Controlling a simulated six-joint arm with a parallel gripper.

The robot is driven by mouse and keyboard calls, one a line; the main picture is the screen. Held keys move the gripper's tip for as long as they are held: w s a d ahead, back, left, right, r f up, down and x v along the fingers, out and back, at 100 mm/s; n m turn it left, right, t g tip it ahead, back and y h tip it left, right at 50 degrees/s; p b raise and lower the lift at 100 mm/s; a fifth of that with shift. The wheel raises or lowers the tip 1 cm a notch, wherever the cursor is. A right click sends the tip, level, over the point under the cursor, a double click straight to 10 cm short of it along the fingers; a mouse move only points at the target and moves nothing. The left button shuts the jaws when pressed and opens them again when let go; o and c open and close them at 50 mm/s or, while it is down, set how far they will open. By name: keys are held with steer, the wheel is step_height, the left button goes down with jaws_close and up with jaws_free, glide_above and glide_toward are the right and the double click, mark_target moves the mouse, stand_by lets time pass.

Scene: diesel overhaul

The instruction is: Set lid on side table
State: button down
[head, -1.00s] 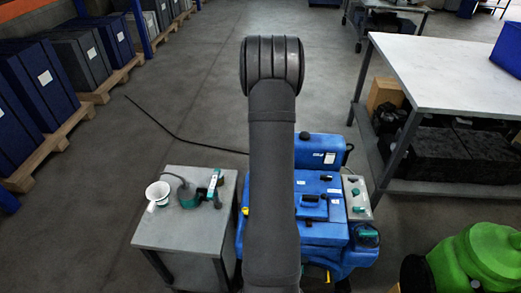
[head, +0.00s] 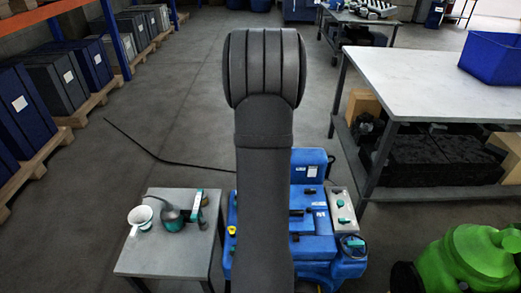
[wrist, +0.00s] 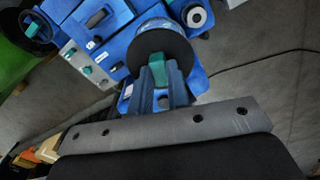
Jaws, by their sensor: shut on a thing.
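My gripper (wrist: 163,84) shows in the wrist view, its dark ridged fingers shut on a teal grip. The grip stands on a round dark disc, the lid (wrist: 160,45), which I hold just beyond the fingertips. The lid overlaps the blue machine in this view, and I cannot tell the gap between them. In the head view my arm hides the gripper and the lid. The grey side table (head: 138,264) stands left of the blue machine (head: 312,226), apart from my arm in the picture.
A white cup-like vessel (head: 140,218), a dark rounded can (head: 172,219) and a teal-handled tool (head: 197,204) stand on the side table. Its front part is bare. A large workbench (head: 425,75) and a green machine (head: 470,258) are at right. A dark cable lies on the floor.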

steer(key=s+a+f+n, duration=0.3)
steer(key=s+a+n, duration=0.6)
steer(key=a+n, duration=0.4)
steer(key=s+a+f+n, duration=0.3)
steer(key=s+a+n, duration=0.8)
steer(key=a, duration=0.5)
steer(key=s+d+f+n, duration=0.1)
steer(key=s+f, duration=0.1)
steer(key=f, duration=0.5)
steer(key=s+d+f+n, duration=0.2)
steer(key=f, duration=0.5)
steer(key=shift+s+d, duration=0.25)
steer(key=shift+s, duration=0.15)
steer(key=shift+f, duration=0.4)
steer(key=c, duration=1.1)
jaws_free()
steer(key=shift+o, duration=0.2)
